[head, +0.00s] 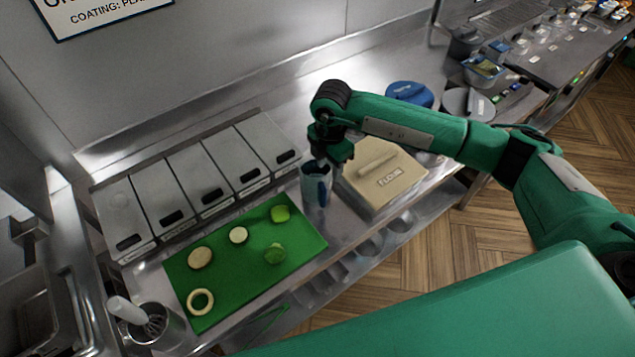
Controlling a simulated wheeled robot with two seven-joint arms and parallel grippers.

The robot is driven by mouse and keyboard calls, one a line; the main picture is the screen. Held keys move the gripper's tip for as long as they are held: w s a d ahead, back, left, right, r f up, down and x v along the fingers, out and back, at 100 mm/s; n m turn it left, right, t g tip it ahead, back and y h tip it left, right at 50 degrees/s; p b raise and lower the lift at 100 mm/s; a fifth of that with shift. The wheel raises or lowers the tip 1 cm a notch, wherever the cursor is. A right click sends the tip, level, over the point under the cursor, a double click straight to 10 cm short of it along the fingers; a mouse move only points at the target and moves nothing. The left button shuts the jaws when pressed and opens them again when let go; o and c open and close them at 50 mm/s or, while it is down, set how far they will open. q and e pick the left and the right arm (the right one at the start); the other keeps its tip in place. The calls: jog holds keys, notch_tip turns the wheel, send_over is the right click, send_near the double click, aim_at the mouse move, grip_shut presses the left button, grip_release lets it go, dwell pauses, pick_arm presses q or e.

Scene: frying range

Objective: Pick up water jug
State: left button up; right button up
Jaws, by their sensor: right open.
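The water jug (312,194) looks like a small dark, grey-blue upright vessel. It stands on the steel counter between the green cutting board and the flour box. My right gripper (322,165) is above it, pointing down at the jug's top and right side. The gripper is open, with a finger close to the rim; I cannot tell whether it touches. The gripper and wrist hide part of the jug's upper edge. My left gripper is not in view.
A green cutting board (225,295) with several vegetable slices lies left of the jug. A beige flour box (400,190) stands close on its right. Lidded steel bins (165,185) line the back left. A whisk pot (160,330) stands front left.

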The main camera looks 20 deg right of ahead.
aim_at(327, 179)
notch_tip(327, 179, down, 5)
jog(key=shift+r+p, duration=0.15)
jog(key=shift+p, duration=0.55)
jog(key=shift+a+f+p, duration=0.2)
jog(key=shift+f+p, duration=0.15)
jog(key=shift+p, duration=0.15)
jog(key=f+p, duration=0.1)
jog(key=f, duration=0.1)
jog(key=f+p, duration=0.1)
jog(key=f, duration=0.1)
jog(key=shift+w+a+p, duration=0.1)
jog(key=shift+a+p, duration=0.1)
jog(key=shift+p, duration=0.15)
jog(key=shift+f, duration=0.4)
grip_shut()
jog(key=shift+r, duration=0.1)
